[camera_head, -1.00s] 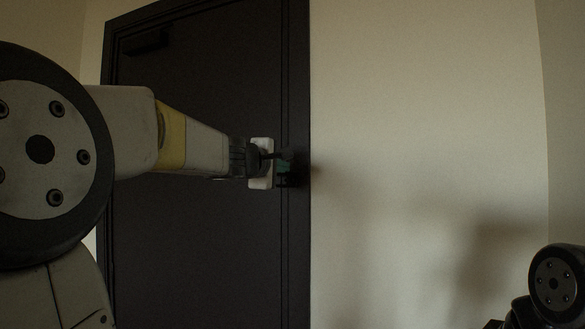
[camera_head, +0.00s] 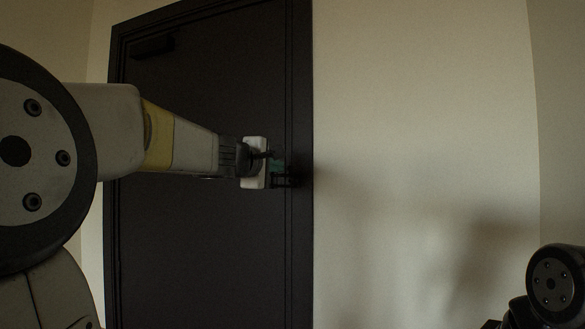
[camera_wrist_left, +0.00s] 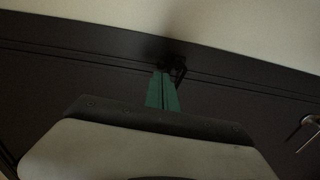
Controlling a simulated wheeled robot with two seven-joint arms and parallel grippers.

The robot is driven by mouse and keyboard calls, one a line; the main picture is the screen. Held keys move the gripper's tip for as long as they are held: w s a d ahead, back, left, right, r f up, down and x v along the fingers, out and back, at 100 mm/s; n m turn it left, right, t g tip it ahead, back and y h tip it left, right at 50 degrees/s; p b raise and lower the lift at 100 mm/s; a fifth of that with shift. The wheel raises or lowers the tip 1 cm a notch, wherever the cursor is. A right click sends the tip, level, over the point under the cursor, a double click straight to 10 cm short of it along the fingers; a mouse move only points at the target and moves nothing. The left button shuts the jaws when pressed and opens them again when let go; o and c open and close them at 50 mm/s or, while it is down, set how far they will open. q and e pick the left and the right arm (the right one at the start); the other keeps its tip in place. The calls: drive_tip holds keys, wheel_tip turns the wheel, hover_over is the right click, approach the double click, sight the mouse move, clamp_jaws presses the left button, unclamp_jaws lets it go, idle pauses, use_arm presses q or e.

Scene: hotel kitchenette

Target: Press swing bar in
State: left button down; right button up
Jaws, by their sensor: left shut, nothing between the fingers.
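The dark swing bar (camera_head: 285,180) is mounted at the right edge of the dark door, near the frame. It also shows in the left wrist view (camera_wrist_left: 178,70), just beyond the fingertips. My left gripper (camera_head: 277,165) is at the swing bar, with its green fingers closed together and nothing between them. In the left wrist view the green fingers (camera_wrist_left: 162,92) point toward the bar. I cannot tell whether the tips touch it. The bar is small and dark, so its exact angle is unclear. My right gripper is out of view; only part of my right arm shows at lower right.
The dark door (camera_head: 185,240) appears closed in its frame. A door handle (camera_wrist_left: 308,122) shows at the right of the left wrist view. A dark door closer (camera_head: 152,46) is at the door's upper left. A bare pale wall (camera_head: 420,120) stands right of the door.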

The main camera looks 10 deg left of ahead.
use_arm(q)
drive_tip(key=s+d, duration=0.3)
drive_tip(key=s, duration=0.5)
drive_tip(key=s+d+f+m+g+h, duration=0.1)
drive_tip(key=s+d+f+m+g, duration=0.3)
drive_tip(key=f, duration=0.4)
drive_tip(key=s+d+f+m+g+h, duration=0.1)
drive_tip(key=s+d+f+m+g, duration=0.15)
drive_tip(key=s+f+m, duration=0.4)
drive_tip(key=s+a+f+m+g+y, duration=0.1)
drive_tip(key=s+f+m+g, duration=0.1)
drive_tip(key=f, duration=0.7)
drive_tip(key=s+a+f+m+g+y, duration=0.1)
drive_tip(key=s+f+m, duration=0.3)
drive_tip(key=f, duration=0.5)
drive_tip(key=shift+s+g, duration=0.85)
drive_tip(key=shift+s, duration=0.25)
drive_tip(key=shift+a, duration=0.1)
